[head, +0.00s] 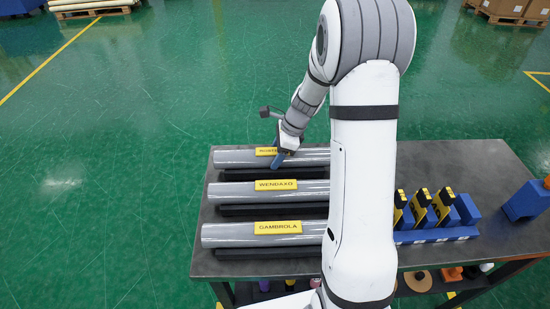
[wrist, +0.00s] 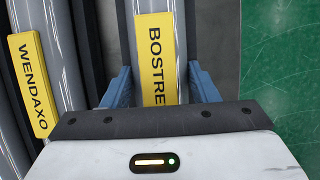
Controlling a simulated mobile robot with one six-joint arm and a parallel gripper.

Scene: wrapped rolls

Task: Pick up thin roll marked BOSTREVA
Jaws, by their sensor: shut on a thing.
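The BOSTREVA roll (head: 240,157) is a thin grey wrapped roll with a yellow label. It lies at the far edge of the dark table, on a black support. In the wrist view its label (wrist: 155,60) reads "BOSTRE", with the rest hidden behind my gripper's body. My gripper (wrist: 161,85) has its blue fingers on either side of this roll at the label, shut on it. In the head view my gripper (head: 279,158) reaches down over the roll beside the label, and my arm hides the roll's right end.
The WENDAXO roll (head: 230,192) and the GAMBROLA roll (head: 225,234) lie parallel on black supports nearer on the table (head: 480,165). A blue rack (head: 435,236) with yellow-black tools stands at right, near a blue block (head: 525,201). Green floor is clear beyond the far edge.

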